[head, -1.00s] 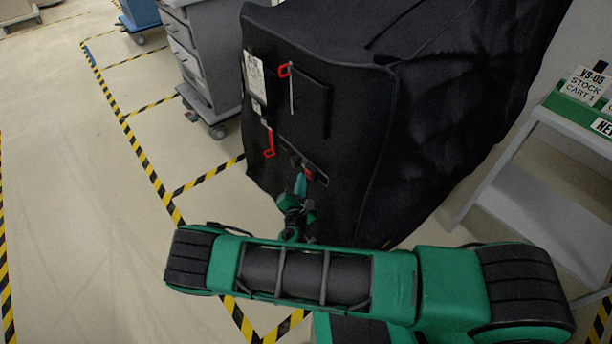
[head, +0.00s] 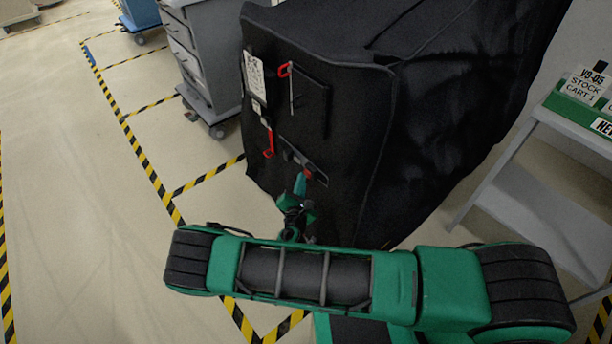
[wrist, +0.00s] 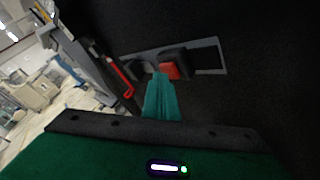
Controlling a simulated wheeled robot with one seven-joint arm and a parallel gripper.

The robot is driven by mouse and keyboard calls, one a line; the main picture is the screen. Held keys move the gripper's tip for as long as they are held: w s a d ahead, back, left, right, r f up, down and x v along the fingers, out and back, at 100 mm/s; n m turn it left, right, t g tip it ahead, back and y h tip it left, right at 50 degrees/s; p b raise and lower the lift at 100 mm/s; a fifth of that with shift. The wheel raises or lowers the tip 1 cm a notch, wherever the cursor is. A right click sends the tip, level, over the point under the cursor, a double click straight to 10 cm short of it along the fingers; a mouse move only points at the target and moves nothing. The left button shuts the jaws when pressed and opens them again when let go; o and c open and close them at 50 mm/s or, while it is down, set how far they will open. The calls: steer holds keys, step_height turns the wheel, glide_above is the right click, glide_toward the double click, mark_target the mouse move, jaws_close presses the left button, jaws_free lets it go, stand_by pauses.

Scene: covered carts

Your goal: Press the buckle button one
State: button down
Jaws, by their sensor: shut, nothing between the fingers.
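The buckle has a red button (wrist: 170,71) set in a dark housing (wrist: 174,56) on a grey strap plate, fixed to the front of the black cart cover (head: 345,150). In the head view the red button (head: 309,171) shows just above my fingertips. My gripper (wrist: 160,80) is shut and empty, its teal fingers pointing at the buckle. The fingertips overlap the lower left edge of the button in the wrist view; I cannot tell whether they touch it. My gripper also shows in the head view (head: 301,182), low in front of the cover.
Two red zipper pulls (head: 269,142) (head: 285,70) hang on the cover, beside a white label (head: 256,78). Floor at left is clear, with striped tape.

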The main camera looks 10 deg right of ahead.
steer(key=shift+s+a, duration=0.35)
steer(key=shift+a, duration=0.2)
steer(key=shift+a, duration=0.1)
steer(key=s+a, duration=0.1)
steer(key=a, duration=0.1)
steer(key=s+a, duration=0.1)
steer(key=a, duration=0.1)
steer(key=shift+s, duration=0.4)
stand_by(0.4)
